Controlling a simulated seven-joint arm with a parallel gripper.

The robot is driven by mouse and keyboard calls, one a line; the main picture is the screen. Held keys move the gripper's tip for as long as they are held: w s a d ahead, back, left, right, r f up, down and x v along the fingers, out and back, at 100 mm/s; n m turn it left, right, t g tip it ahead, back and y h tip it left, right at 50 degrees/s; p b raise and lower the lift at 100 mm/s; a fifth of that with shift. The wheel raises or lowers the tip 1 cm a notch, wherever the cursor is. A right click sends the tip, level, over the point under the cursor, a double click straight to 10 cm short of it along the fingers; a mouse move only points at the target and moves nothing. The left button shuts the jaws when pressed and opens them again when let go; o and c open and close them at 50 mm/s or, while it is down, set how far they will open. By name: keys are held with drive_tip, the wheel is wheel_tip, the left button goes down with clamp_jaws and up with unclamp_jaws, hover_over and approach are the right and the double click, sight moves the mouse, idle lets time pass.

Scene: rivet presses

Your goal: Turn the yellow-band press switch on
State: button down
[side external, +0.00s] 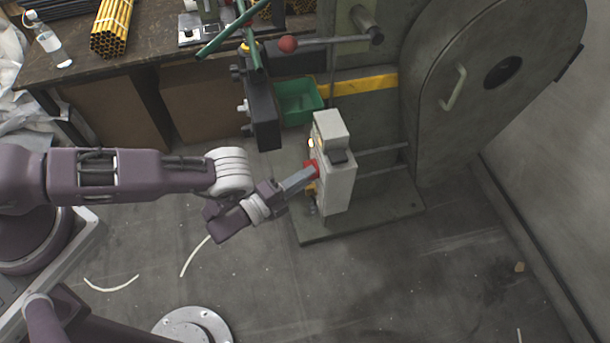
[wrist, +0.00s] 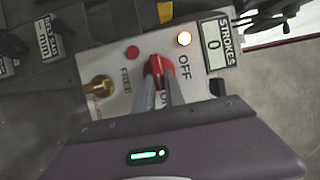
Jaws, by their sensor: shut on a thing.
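The press with the yellow band (side external: 362,84) stands behind a pale control box (side external: 338,185). The box's panel fills the middle of the wrist view, with a red rotary switch (wrist: 154,66) among the labels FREE, OFF and a partly hidden ON. My gripper (wrist: 158,82) is shut on the red switch, one finger on each side of it. In the side view my gripper (side external: 310,172) reaches the box's left face, where a bit of red shows. The fingers cover part of the switch, so I cannot tell which label it points to.
On the panel are a glowing lamp (wrist: 184,38), a dull red lamp (wrist: 133,52), a brass key-like part (wrist: 99,87) and a strokes counter reading 0 (wrist: 215,45). Open floor lies in front.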

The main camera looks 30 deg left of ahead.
idle(0.4)
drive_tip(key=c, duration=1.4)
unclamp_jaws()
drive_tip(key=v, duration=0.7)
